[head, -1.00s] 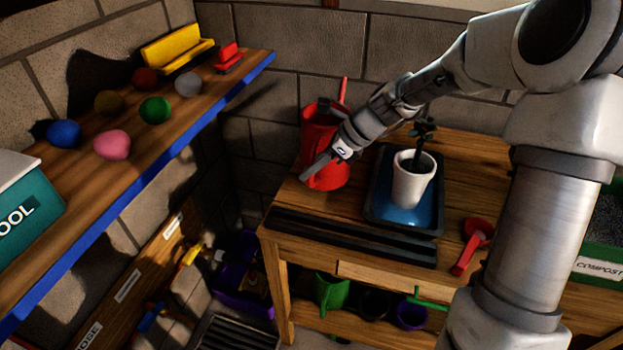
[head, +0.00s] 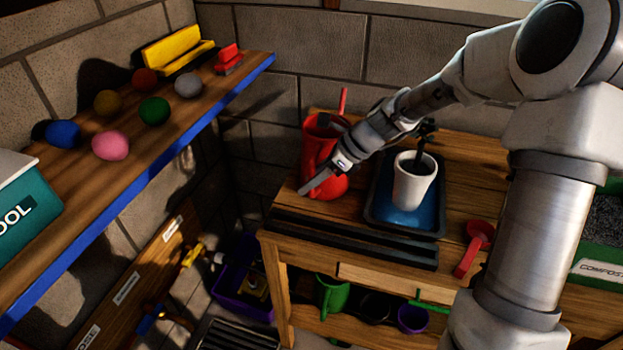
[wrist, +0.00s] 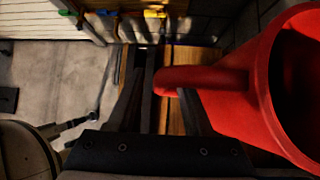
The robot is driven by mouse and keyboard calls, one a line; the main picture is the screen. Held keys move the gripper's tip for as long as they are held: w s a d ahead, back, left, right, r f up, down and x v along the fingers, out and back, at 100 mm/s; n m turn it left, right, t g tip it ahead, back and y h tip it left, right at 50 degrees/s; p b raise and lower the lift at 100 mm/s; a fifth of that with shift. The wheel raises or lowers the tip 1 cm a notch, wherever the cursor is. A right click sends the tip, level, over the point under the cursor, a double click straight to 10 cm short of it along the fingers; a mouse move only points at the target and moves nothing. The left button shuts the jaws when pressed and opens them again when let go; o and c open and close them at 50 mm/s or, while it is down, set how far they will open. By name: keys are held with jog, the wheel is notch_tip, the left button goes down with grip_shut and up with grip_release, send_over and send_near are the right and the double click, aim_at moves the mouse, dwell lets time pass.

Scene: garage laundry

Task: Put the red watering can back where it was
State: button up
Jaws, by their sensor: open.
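The red watering can (head: 314,147) stands upright at the back left corner of the wooden bench, left of the potted plant. My gripper (head: 308,188) is open, low in front of the can. In the wrist view the can's red body (wrist: 262,85) fills the right side, and a red part like its handle or spout reaches left across the right finger. My gripper's fingers (wrist: 158,105) are apart there, with the end of that red part between or just above them. I cannot tell whether they touch.
A white pot with a plant (head: 414,182) stands in a dark tray (head: 375,218) just right of my gripper. A red scoop (head: 473,250) lies farther right. The shelf (head: 190,140) with colored balls is at left. Green and purple pots sit below the bench.

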jog(key=p+v, duration=0.2)
jog(key=v, duration=1)
jog(key=shift+r+p, duration=0.15)
jog(key=shift+p, duration=0.2)
jog(key=shift+s, duration=0.1)
